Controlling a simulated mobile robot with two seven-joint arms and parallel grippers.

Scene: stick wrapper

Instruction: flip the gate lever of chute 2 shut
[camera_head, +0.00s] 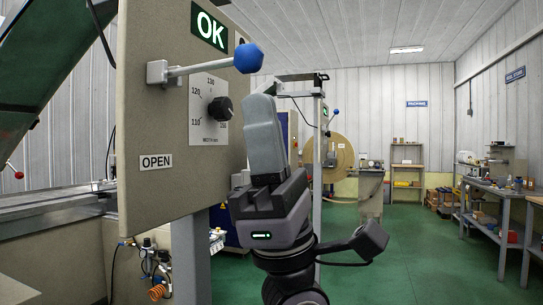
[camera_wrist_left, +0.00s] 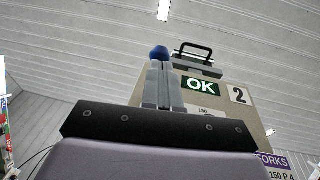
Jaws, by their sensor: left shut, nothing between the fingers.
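The gate lever is a grey rod (camera_head: 205,68) with a blue ball knob (camera_head: 248,58). It comes from a bracket on the beige panel (camera_head: 150,110) and points right, nearly level. An OPEN label (camera_head: 156,161) is on the panel below it. In the left wrist view the panel carries a number 2 plate (camera_wrist_left: 239,95), and the blue ball (camera_wrist_left: 158,52) shows just beyond the fingertips. My left gripper (camera_head: 261,98) is shut and empty, pointing up, its tips just below the ball in the picture. I cannot tell whether they touch. My right gripper is not in view.
The panel also has a green OK sign (camera_head: 210,30) and a dial with a black knob (camera_head: 220,109) close to my left gripper. Hoses and fittings (camera_head: 155,265) hang below. Workbenches (camera_head: 495,195) stand far right. The green floor (camera_head: 400,265) between is clear.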

